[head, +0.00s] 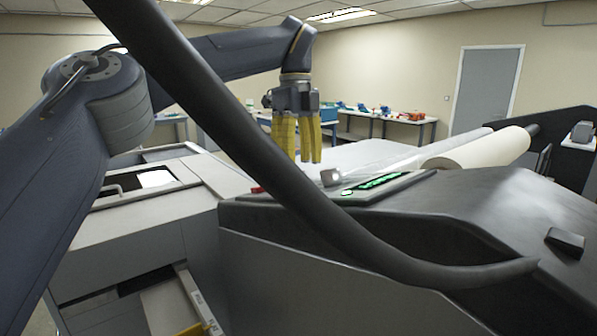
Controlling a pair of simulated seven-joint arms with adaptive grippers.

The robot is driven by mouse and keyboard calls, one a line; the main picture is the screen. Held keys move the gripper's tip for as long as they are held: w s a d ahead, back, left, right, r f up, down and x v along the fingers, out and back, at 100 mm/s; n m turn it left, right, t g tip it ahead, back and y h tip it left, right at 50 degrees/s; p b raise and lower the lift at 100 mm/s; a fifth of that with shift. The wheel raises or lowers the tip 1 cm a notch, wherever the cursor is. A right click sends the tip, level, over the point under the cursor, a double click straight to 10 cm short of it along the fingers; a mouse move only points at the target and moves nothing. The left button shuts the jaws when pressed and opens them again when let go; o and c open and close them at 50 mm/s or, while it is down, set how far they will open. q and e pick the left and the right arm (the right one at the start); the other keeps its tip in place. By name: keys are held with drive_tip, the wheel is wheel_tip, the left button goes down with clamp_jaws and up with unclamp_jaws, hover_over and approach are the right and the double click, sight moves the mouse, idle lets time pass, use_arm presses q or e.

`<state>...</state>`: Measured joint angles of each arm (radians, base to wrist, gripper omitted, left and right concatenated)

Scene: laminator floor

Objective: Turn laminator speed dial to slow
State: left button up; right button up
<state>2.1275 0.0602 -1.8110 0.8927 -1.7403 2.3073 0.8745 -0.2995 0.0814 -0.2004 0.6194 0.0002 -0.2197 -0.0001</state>
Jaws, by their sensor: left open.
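The laminator (480,215) is a dark, sloped machine at the right and centre. A small light-grey knob (330,177), which looks like the speed dial, stands on its control panel beside a lit green display (380,181). Its pointer and the dial markings are too small to read. My left gripper (301,157) has yellow fingers pointing down. It is open and empty, appearing just above and left of the knob in the picture; no contact is visible. My right gripper is not in view.
A thick black cable (235,125) crosses the view in front of the panel. A cream roll (478,149) lies across the laminator behind the panel. A grey cabinet (140,235) with an open drawer stands at left. Tables with tools (395,121) stand at the back.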

use_arm(q)
drive_tip(key=shift+w+a+r, duration=0.1)
drive_tip(key=shift+w+r, duration=0.05)
drive_tip(key=shift+r, duration=1)
drive_tip(key=shift+w+r, duration=0.15)
drive_tip(key=shift+r, duration=0.95)
